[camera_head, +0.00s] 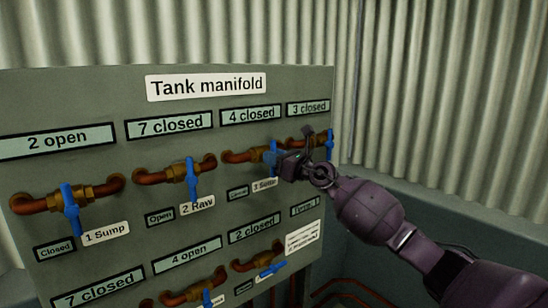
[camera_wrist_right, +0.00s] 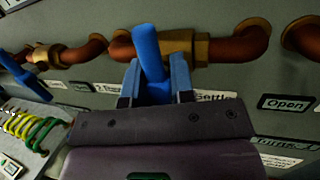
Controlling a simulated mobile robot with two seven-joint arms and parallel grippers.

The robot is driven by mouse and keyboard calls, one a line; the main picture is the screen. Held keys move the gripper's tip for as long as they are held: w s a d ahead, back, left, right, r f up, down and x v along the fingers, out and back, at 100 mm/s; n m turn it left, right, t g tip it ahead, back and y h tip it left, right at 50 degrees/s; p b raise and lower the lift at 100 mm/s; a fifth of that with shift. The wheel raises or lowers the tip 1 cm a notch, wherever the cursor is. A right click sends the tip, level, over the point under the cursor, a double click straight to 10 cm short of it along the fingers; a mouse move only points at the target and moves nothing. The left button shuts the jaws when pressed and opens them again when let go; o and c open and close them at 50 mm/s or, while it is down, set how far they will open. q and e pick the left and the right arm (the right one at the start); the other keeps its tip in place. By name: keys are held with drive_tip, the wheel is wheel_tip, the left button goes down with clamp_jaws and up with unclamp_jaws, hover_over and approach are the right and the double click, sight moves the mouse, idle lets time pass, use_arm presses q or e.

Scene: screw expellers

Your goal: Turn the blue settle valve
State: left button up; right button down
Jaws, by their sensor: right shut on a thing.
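The blue settle valve handle (camera_head: 274,150) is on a brass and copper pipe in the panel's top row, above the "3 Settle" label (camera_head: 264,185). My right gripper (camera_head: 279,161) is at this handle and partly hides it. In the right wrist view, the blue handle (camera_wrist_right: 146,45) runs down between the two fingers of my right gripper (camera_wrist_right: 156,85), which is shut on it. The handle's lower end is hidden by the gripper. The display above this valve reads "4 closed" (camera_head: 250,115). My left gripper is not in view.
The "Tank manifold" panel (camera_head: 207,86) carries other blue-handled valves: "1 Sump" (camera_head: 71,212), "2 Raw" (camera_head: 192,184) and one close right of my gripper (camera_head: 330,143). A lower row of valves runs below. Green and yellow coils (camera_wrist_right: 35,132) show at left in the wrist view.

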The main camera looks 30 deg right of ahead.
drive_tip(key=shift+a+f, duration=0.2)
drive_tip(key=shift+f, duration=0.05)
drive_tip(key=c, duration=1.3)
unclamp_jaws()
drive_tip(key=shift+o, duration=1.1)
drive_tip(key=shift+a+r, duration=0.1)
drive_tip(key=shift+r, duration=0.05)
drive_tip(key=shift+s+d, duration=0.15)
drive_tip(key=shift+d, duration=0.05)
drive_tip(key=b+v, duration=0.1)
drive_tip(key=v, duration=0.9)
drive_tip(key=shift+s, duration=0.25)
